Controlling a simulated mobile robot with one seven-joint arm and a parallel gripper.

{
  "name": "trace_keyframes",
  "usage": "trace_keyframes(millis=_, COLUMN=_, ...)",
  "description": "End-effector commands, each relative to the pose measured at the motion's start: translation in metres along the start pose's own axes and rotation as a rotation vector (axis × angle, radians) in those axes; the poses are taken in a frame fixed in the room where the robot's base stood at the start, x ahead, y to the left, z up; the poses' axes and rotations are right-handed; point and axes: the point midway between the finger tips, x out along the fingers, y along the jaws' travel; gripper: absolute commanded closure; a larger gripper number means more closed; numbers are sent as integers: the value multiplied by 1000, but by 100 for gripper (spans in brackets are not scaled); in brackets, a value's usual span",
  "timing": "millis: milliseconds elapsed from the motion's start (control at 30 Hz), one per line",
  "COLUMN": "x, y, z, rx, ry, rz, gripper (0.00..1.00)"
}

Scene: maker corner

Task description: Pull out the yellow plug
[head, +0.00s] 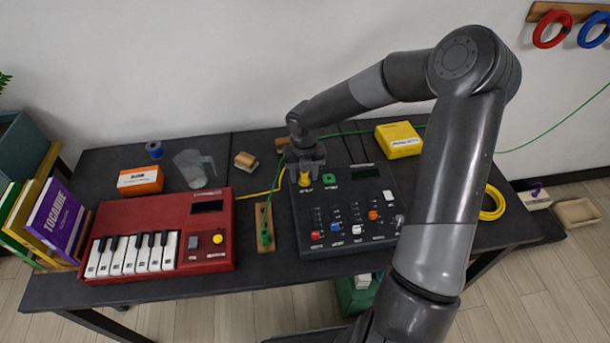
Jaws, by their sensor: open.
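The yellow plug (304,180) stands at the far left corner of a dark control box (345,242). A yellow cable (258,193) runs on the table to the left of the box. My gripper (305,168) points down right over the yellow plug, with its fingers at or just above the plug's top. The gripper is open; its fingers are small in this view, and I cannot tell whether they touch the plug. The gripper partly hides the top of the plug.
A green piece (330,178) sits close right of the yellow plug. The red keyboard (160,238) and a wooden strip with a green plug (265,238) stand to the left. A yellow box (398,142) is behind right. My arm covers the table's right part.

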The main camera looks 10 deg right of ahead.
Motion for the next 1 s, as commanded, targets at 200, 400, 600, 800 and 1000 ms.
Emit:
trace_keyframes(millis=200, x=0, y=0, z=0, rx=0, ry=0, rz=0, gripper=55)
trace_keyframes(millis=400, x=0, y=0, z=0, rx=0, ry=0, rz=0, gripper=55)
trace_keyframes(millis=600, x=0, y=0, z=0, rx=0, ry=0, rz=0, gripper=55)
trace_keyframes(millis=800, x=0, y=0, z=0, rx=0, ry=0, rz=0, gripper=67)
trace_keyframes(millis=1000, x=0, y=0, z=0, rx=0, ry=0, rz=0, gripper=83)
